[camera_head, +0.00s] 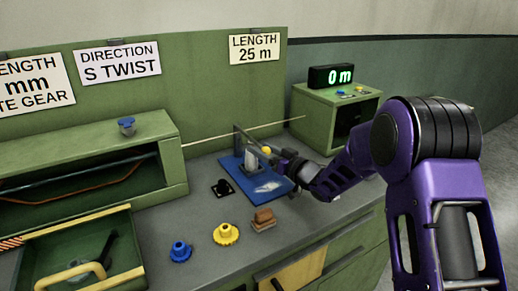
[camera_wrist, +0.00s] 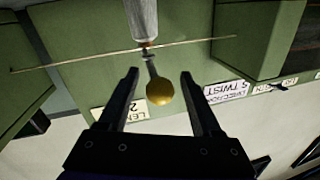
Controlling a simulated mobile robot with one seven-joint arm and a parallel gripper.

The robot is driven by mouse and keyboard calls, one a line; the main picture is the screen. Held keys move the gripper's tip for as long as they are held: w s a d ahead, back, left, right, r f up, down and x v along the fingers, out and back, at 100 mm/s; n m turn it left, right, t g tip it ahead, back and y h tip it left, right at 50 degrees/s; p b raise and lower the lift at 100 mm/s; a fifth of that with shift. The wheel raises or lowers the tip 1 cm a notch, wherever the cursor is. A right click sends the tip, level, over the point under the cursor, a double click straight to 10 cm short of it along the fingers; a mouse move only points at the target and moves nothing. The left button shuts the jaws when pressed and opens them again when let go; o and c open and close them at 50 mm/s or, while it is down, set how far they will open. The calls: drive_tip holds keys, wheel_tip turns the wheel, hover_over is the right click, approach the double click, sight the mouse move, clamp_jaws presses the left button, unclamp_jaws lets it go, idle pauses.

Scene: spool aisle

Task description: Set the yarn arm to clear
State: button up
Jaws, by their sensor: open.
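The yarn arm is a thin lever with a yellow ball knob (camera_head: 266,150), standing over a blue base plate (camera_head: 228,162) on the bench. In the wrist view the knob (camera_wrist: 159,92) appears between my two dark fingers, on a short rod below a pale cylinder (camera_wrist: 142,20). My gripper (camera_head: 272,158) is beside the knob in the head view, and its open fingers (camera_wrist: 158,77) show a gap on both sides of the knob. I cannot tell its depth between the fingers. A pale yarn line (camera_wrist: 90,57) crosses behind the rod. My gripper partly hides the arm in the head view.
A green box (camera_head: 308,116) with a "0 m" display (camera_head: 332,77) stands behind. A black part (camera_head: 221,188), brown block (camera_head: 263,219), yellow gear (camera_head: 226,234) and blue gear (camera_head: 180,251) lie at the front. An open drawer (camera_head: 130,240) is at left.

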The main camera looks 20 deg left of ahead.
drive_tip(key=shift+x, duration=0.9)
drive_tip(key=shift+c, duration=0.3)
clamp_jaws()
